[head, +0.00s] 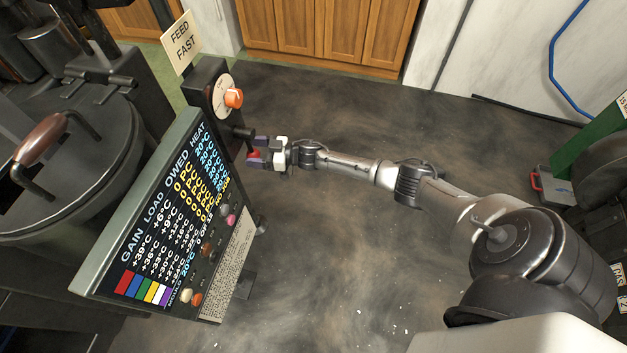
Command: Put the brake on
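A short lever with a red knob (253,154) sticks out from the side of the dark control box (207,88), just above the display panel. I cannot tell from its look whether it is the brake. My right gripper (259,151) reaches in from the right with its two fingers apart, one on each side of the red knob. Whether the fingers press on the knob is too small to tell. My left gripper is not in view.
An orange-and-cream dial (231,98) sits above the lever. The display panel (165,220) has several coloured buttons along its right side. A lidded pot (70,160) stands left. A green machine (590,145) stands at right. The floor (330,250) between is mostly clear.

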